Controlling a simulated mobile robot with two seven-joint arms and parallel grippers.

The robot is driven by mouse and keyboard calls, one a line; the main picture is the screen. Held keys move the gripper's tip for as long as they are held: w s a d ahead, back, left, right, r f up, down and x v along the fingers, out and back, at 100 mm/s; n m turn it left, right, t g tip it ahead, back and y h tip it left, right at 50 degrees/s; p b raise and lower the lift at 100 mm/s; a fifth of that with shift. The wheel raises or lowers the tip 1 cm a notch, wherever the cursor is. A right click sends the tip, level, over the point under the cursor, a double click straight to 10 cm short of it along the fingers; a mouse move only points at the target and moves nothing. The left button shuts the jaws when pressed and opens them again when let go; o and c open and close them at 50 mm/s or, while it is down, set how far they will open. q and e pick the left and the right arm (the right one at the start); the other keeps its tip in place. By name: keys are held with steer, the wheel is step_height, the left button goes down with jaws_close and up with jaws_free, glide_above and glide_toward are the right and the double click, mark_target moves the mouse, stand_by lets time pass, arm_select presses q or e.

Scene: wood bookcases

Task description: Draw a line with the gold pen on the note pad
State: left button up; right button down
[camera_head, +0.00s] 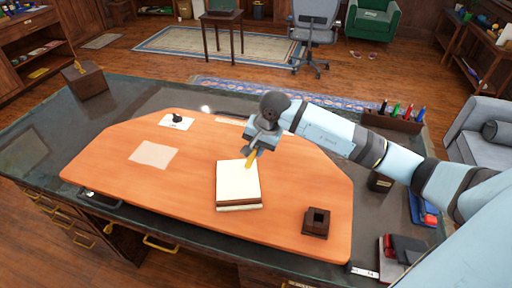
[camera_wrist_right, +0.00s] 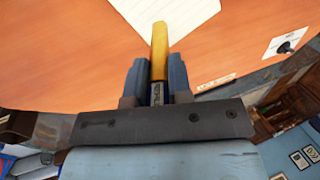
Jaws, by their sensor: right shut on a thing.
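The note pad (camera_head: 238,182) is a thick block with a white top page and brown lower layers. It lies on the orange desk panel in the head view. Part of its white page (camera_wrist_right: 172,14) shows at the top of the right wrist view. My right gripper (camera_head: 258,148) is shut on the gold pen (camera_head: 251,158), over the pad's far edge. The pen (camera_wrist_right: 159,50) sticks out between the two fingers toward the pad in the right wrist view. I cannot tell whether its tip touches the page. My left gripper is not in view.
A dark square holder (camera_head: 316,223) stands right of the pad. A loose paper sheet (camera_head: 153,154) lies to the left. A small dark object on a white card (camera_head: 177,121) is at the back left. A pen rack (camera_head: 394,118) with several coloured pens stands behind my right arm.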

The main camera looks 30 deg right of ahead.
steer(key=shift+f, duration=0.35)
stand_by(0.3)
steer(key=shift+w+a+b, duration=0.15)
steer(key=shift+a+b, duration=0.05)
steer(key=shift+b, duration=0.2)
steer(key=shift+w+a, duration=0.2)
steer(key=shift+a, duration=0.25)
steer(key=shift+a+b, duration=0.15)
steer(key=shift+b, duration=0.15)
steer(key=shift+w+a+b, duration=0.3)
steer(key=shift+a, duration=0.2)
steer(key=shift+w+a+b, duration=0.25)
steer(key=shift+a+b, duration=0.15)
steer(key=shift+a, duration=0.25)
